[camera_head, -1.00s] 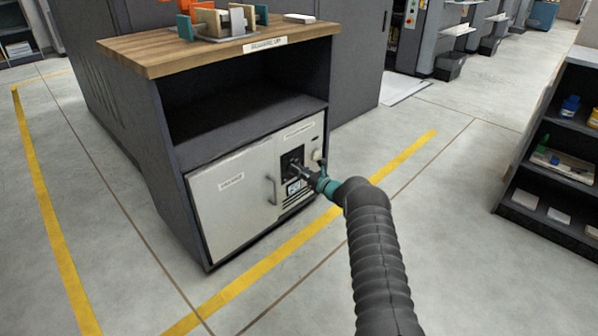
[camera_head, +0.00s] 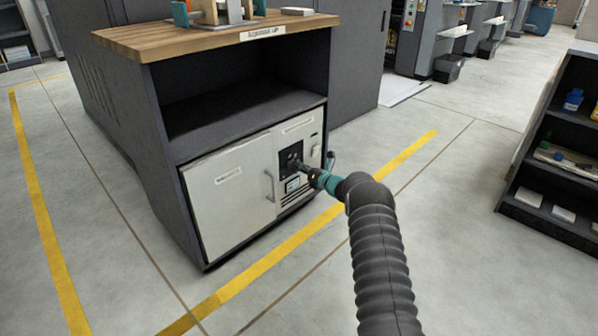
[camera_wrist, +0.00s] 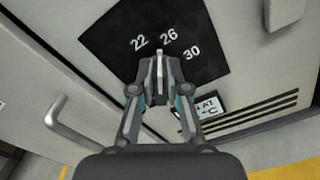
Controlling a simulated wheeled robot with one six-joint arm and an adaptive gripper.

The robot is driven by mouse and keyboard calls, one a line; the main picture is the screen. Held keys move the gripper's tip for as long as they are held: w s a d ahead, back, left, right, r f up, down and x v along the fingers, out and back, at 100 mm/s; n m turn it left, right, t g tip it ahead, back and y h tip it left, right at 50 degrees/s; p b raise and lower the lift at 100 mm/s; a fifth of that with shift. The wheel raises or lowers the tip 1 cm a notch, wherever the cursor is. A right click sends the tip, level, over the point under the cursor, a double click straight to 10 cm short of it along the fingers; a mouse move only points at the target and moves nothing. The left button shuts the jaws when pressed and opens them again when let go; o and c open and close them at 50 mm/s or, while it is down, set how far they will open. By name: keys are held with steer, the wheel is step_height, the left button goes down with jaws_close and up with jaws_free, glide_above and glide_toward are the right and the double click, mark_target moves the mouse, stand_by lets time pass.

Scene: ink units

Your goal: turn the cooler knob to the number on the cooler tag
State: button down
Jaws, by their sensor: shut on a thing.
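The cooler knob (camera_wrist: 159,66) is a narrow upright bar with a pale line, in front of a black dial plate (camera_wrist: 120,25) marked 22, 26 and 30. It points up, between 22 and 26 and closer to 26. My gripper (camera_wrist: 160,88) is shut on the knob, a finger on each side. In the head view my gripper (camera_head: 304,170) reaches the plate from the right. The cooler tag (camera_wrist: 208,103) is a white label below right of the knob. A finger covers part of it; I read "AT" and "C", but cannot read its number.
A door handle (camera_wrist: 72,125) is left of the knob, also seen in the head view (camera_head: 269,186). Vent slots (camera_wrist: 250,112) lie right of the tag. A wooden-topped cabinet (camera_head: 150,45) houses the cooler. A dark shelf (camera_head: 560,150) stands right; floor between is clear.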

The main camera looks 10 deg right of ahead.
steer(key=shift+w+f+m+b, duration=0.15)
steer(key=shift+m+b, duration=0.25)
steer(key=shift+m, duration=0.8)
steer(key=c, duration=1.2)
jaws_free()
steer(key=shift+a, duration=0.1)
steer(key=shift+o, duration=0.2)
steer(key=shift+d, duration=0.25)
steer(key=v, duration=1.2)
